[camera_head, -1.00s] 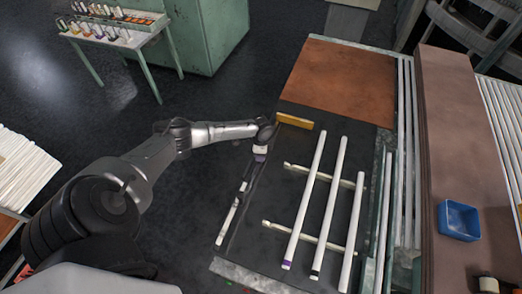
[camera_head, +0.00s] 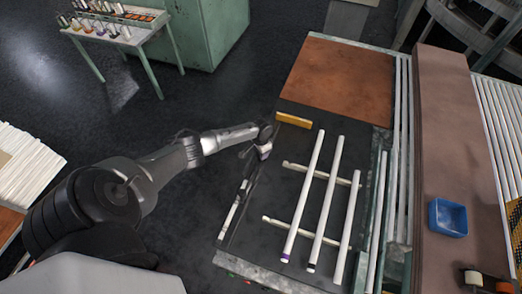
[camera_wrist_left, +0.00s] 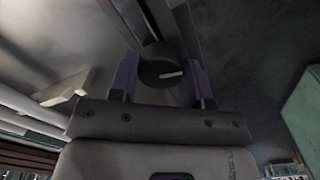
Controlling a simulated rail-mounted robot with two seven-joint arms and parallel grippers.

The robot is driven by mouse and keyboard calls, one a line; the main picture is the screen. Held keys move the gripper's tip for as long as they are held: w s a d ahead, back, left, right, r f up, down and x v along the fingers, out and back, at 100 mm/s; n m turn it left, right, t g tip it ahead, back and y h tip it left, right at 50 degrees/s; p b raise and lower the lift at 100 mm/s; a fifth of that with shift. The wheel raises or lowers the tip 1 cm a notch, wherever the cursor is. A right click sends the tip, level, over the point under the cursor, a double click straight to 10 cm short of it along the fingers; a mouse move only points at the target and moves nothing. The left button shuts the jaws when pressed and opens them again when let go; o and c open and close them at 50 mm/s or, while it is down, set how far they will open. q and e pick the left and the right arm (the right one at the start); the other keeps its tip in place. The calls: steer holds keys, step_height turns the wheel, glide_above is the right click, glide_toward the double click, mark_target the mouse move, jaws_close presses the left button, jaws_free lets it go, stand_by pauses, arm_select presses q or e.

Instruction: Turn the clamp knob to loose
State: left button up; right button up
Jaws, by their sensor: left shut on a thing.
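The clamp knob (camera_wrist_left: 158,66) is a round dark knob with a white pointer mark in the left wrist view. The mark points right and slightly up. My left gripper (camera_wrist_left: 162,76) has its two purple fingers on either side of the knob and is shut on it. In the head view my left gripper (camera_head: 262,152) is low over the dark bench top, at the upper end of a narrow dark rail (camera_head: 236,205). The knob is hidden there by the gripper. My right gripper is not in view.
Several white glass tubes (camera_head: 326,200) lie across two pale supports right of my gripper. A yellow block (camera_head: 294,120) is just beyond it, near a brown board (camera_head: 345,80). A blue tray (camera_head: 448,218) is at the right. The floor left of the bench is open.

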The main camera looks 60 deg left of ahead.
arm_select(q)
steer(key=shift+r+n, duration=0.1)
steer(key=shift+n, duration=0.2)
steer(key=o, duration=0.9)
steer(key=shift+r, duration=0.2)
step_height(320, 180, up, 13)
steer(key=shift+a+r, duration=0.15)
stand_by(0.9)
